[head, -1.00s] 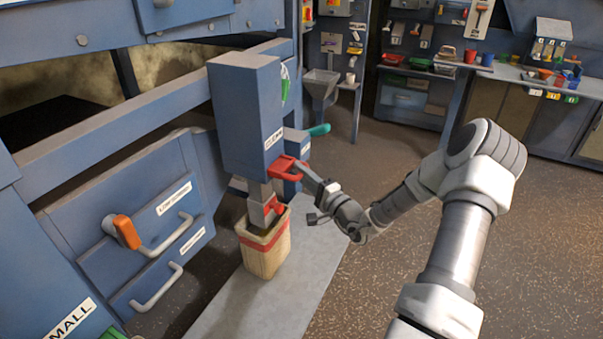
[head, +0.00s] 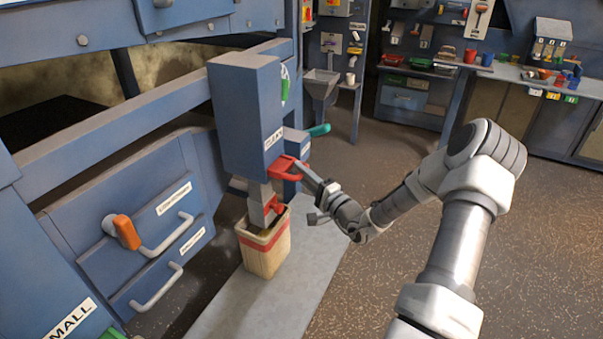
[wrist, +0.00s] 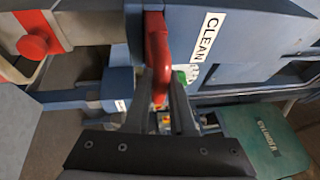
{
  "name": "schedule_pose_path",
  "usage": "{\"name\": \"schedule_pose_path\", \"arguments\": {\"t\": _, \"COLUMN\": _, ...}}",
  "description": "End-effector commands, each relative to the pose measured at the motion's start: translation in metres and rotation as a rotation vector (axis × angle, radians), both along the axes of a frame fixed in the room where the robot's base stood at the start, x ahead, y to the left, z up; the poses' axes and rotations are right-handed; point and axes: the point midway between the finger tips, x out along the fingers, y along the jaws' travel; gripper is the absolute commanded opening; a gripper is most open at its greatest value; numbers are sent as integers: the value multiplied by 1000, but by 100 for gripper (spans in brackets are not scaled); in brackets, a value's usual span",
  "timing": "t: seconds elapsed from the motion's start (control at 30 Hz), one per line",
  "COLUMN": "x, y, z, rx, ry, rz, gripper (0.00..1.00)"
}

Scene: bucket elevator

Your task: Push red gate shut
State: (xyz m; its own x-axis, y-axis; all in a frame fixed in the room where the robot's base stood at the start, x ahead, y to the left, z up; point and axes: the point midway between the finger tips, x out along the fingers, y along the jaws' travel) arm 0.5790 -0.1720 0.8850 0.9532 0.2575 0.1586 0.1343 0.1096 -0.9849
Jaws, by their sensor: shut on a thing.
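The red gate handle (head: 284,168) is a red loop at the lower front of a blue box-shaped spout housing (head: 247,110) labelled CLEAN. In the wrist view the handle (wrist: 157,45) runs down between my fingers. My gripper (head: 303,170) is shut on this handle from the right; it also shows in the wrist view (wrist: 161,85). The gate's plate is hidden inside the housing, so I cannot tell how far it is pushed in. A grey chute with a red clamp (head: 270,210) hangs below the housing.
An open sack (head: 265,255) with a red band stands under the chute on a grey plate (head: 260,305). Drawers with pale handles (head: 167,238) are at left. The floor at right is clear.

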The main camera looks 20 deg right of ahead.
Motion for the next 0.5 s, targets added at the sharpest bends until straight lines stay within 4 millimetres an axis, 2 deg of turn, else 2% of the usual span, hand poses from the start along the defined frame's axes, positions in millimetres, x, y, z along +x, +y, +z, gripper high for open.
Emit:
{"name": "schedule_pose_path", "arguments": {"t": 0.13, "x": 2, "y": 2, "z": 0, "rx": 0, "ry": 0, "rz": 1, "gripper": 0}}
{"name": "schedule_pose_path", "arguments": {"t": 0.4, "x": 25, "y": 20, "z": 0, "rx": -1, "ry": 0, "rz": 2, "gripper": 0}}
{"name": "schedule_pose_path", "arguments": {"t": 0.5, "x": 27, "y": 21, "z": 0, "rx": -1, "ry": 0, "rz": 0, "gripper": 0}}
